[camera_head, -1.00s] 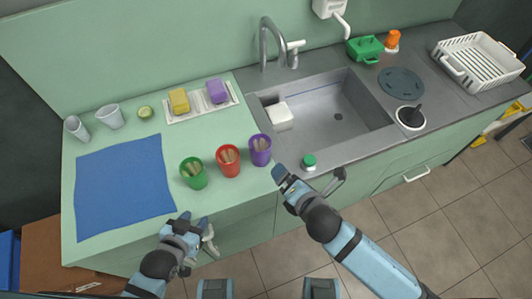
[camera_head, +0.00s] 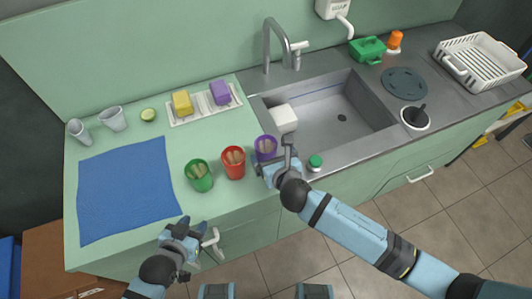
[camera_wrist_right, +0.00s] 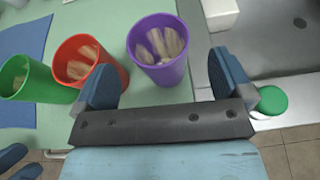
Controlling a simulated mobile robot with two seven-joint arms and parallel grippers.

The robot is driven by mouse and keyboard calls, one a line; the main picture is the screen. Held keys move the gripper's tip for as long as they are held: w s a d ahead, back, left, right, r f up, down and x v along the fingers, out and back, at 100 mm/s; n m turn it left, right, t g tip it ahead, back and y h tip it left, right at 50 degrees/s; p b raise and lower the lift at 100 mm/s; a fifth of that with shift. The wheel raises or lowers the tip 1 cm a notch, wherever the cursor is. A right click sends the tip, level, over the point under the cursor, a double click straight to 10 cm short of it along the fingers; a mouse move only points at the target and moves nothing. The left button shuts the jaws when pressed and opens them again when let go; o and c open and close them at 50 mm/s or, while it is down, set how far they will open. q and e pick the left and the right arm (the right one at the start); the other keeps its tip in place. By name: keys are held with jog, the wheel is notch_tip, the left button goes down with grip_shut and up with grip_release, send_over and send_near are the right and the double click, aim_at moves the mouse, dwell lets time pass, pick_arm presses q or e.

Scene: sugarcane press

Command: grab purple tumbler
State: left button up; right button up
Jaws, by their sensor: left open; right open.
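The purple tumbler (camera_head: 265,146) stands upright on the counter, right of the red one, near the sink's left edge. It holds several light brown pieces. My right gripper (camera_head: 276,164) is open at its near side. In the right wrist view the purple tumbler (camera_wrist_right: 158,50) sits just ahead of and partly between the spread fingers of my right gripper (camera_wrist_right: 160,82), and contact cannot be told. My left gripper (camera_head: 197,229) is open and empty, low in front of the counter edge, away from the tumblers.
A red tumbler (camera_head: 232,163) and a green tumbler (camera_head: 199,176) stand close by on the left. The red one is near the right gripper's left finger. A sink (camera_head: 330,115) lies right. A green-capped item (camera_head: 315,162) stands on the sink's front edge.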

aim_at(263, 141)
jog(key=x, duration=0.5)
jog(key=shift+w+a, duration=0.15)
jog(key=shift+c, duration=0.3)
jog(key=c, duration=0.9)
